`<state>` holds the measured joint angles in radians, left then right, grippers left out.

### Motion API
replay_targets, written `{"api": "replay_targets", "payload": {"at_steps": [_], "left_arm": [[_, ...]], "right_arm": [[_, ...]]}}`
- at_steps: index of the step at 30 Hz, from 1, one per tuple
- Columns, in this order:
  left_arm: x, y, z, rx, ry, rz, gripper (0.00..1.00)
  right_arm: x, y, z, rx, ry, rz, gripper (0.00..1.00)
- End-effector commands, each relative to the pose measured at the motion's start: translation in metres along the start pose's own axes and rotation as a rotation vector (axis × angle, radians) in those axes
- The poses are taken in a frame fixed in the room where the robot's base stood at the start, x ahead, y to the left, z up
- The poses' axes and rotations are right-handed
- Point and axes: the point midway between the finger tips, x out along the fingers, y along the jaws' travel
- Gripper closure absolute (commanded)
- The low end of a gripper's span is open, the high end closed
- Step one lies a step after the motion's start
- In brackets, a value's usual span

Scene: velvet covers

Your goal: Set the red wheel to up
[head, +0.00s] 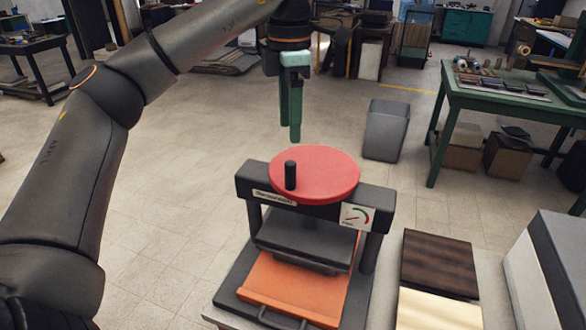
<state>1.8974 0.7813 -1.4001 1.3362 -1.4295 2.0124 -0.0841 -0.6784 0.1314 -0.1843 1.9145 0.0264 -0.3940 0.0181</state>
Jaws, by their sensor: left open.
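The red wheel (325,176) lies flat on top of a dark press frame (374,194). A black upright knob (290,175) stands on the wheel's left side. Below the wheel is a dark press plate (303,243), raised above an orange tray (295,286) with a dark handle. My left gripper (292,138) points down above and behind the wheel, apart from it. It is open and empty. My right gripper is not in view.
A dark brown block (440,262) and a pale block (437,310) lie right of the press, with a large grey and white box (545,275) beyond. A grey bin (386,130) stands on the floor behind. A green workbench (495,95) is at the right.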

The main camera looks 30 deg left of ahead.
Motion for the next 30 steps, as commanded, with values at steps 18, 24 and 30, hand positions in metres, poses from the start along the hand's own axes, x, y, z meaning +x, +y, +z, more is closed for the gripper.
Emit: {"api": "replay_targets", "payload": {"at_steps": [18,24,30], "left_arm": [[0.102,0.000,0.000,0.000,-0.002,-0.001,0.41],[0.105,-0.001,0.000,0.001,-0.002,-0.001,0.41],[0.105,-0.001,0.001,0.001,-0.002,-0.001,0.47]], "right_arm": [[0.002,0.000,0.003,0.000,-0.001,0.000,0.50],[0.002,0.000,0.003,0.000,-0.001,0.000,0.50],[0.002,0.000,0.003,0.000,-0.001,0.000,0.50]]}}
